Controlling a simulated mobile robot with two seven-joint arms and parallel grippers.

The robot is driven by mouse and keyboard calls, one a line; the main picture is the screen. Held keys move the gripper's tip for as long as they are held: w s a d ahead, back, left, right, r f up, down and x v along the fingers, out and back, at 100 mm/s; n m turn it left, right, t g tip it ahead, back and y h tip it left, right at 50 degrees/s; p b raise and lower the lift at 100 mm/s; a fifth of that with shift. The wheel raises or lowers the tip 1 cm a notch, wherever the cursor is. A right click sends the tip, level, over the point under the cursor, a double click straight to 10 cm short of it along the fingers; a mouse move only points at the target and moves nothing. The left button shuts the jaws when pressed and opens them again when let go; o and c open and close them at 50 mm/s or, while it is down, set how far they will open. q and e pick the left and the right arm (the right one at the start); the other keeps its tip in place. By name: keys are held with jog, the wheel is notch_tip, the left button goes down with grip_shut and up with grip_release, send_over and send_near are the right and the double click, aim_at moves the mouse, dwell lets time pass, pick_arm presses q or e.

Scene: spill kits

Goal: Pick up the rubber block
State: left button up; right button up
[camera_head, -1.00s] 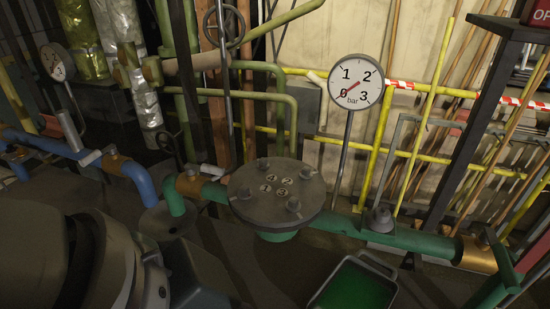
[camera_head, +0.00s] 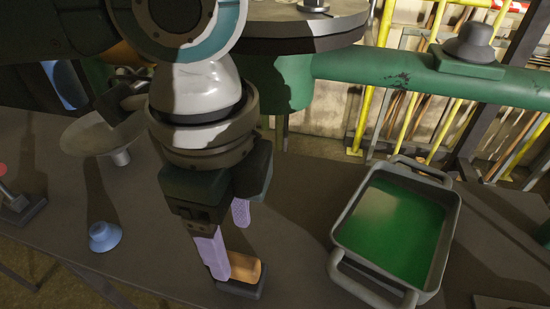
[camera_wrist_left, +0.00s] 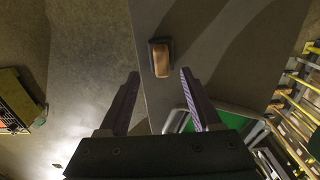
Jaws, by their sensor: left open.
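A small block (camera_head: 246,270) with an orange-brown rounded top and a dark base lies on the dark grey bench (camera_head: 150,255) near its front edge. It is the only block I see there; I cannot tell its material. My left gripper (camera_head: 229,240) points down, open, with its lilac fingers apart and nothing between them. In the head view one finger overlaps the block's left part. In the left wrist view the block (camera_wrist_left: 160,60) sits just beyond the open fingertips of the gripper (camera_wrist_left: 160,76), roughly centred between them. My right gripper is in neither view.
A grey tray (camera_head: 450,225) with a green inside and raised handles stands right of the block. A blue cup-like piece (camera_head: 104,236) and a dark stand (camera_head: 18,205) are at left. A green pipe (camera_head: 400,75) runs behind. The bench between block and tray is clear.

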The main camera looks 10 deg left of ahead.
aim_at(238, 261)
pick_arm(q)
notch_tip(238, 261, down, 7)
jog(key=shift+w+r+b, duration=0.1)
jog(key=shift+b, duration=0.4)
grip_shut()
dwell(0.4)
